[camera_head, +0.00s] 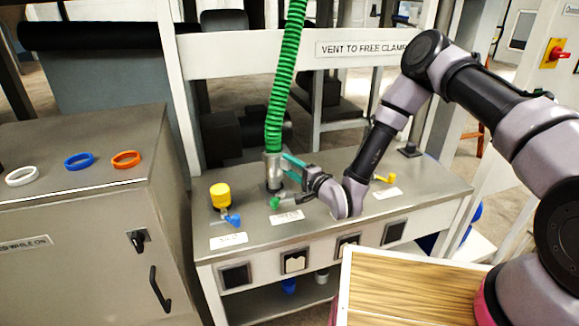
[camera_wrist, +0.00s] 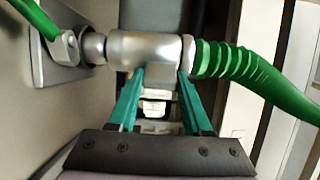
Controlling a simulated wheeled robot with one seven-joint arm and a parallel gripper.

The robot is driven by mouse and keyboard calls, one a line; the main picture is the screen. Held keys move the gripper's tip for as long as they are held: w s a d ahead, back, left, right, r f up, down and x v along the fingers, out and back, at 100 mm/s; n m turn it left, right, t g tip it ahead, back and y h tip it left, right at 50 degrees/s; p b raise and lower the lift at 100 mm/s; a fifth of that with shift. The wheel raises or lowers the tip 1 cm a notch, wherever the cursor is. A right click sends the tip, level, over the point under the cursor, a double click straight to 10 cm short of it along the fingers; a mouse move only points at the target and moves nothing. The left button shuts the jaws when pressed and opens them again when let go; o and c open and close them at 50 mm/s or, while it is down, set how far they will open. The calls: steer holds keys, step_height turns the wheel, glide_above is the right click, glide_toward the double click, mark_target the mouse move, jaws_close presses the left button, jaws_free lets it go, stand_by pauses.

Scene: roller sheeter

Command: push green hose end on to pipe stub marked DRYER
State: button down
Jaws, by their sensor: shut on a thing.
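The green hose (camera_head: 286,80) hangs from above and ends in a silver metal collar (camera_head: 273,164). The collar also shows in the wrist view (camera_wrist: 145,47), with the ribbed green hose (camera_wrist: 225,60) on its right. My gripper (camera_wrist: 160,76) is shut on the collar, its teal fingers against the metal. The collar is in line with a narrower pipe stub (camera_wrist: 94,48), and their ends meet or nearly meet; I cannot tell how far it is on. A green valve handle (camera_head: 275,203) is at the stub's foot. The label (camera_head: 287,217) before it is too small to read.
A stub with a yellow cap (camera_head: 220,195) and blue handle (camera_head: 233,220) stands to the left on the steel bench (camera_head: 330,220). A yellow handle (camera_head: 385,178) is to the right. Coloured rings, one blue (camera_head: 79,160), lie on the left cabinet. A wooden-topped surface (camera_head: 410,295) is in front.

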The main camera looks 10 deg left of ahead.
steer(key=shift+f, duration=0.15)
steer(key=shift+f, duration=0.35)
steer(key=shift+f, duration=0.45)
steer(key=shift+f, duration=0.35)
steer(key=shift+f, duration=0.25)
stand_by(0.6)
steer(key=shift+c, duration=1.3)
jaws_free()
steer(key=shift+f, duration=0.1)
steer(key=v, duration=1)
steer(key=shift+s+d, duration=0.25)
steer(key=shift+d, duration=0.05)
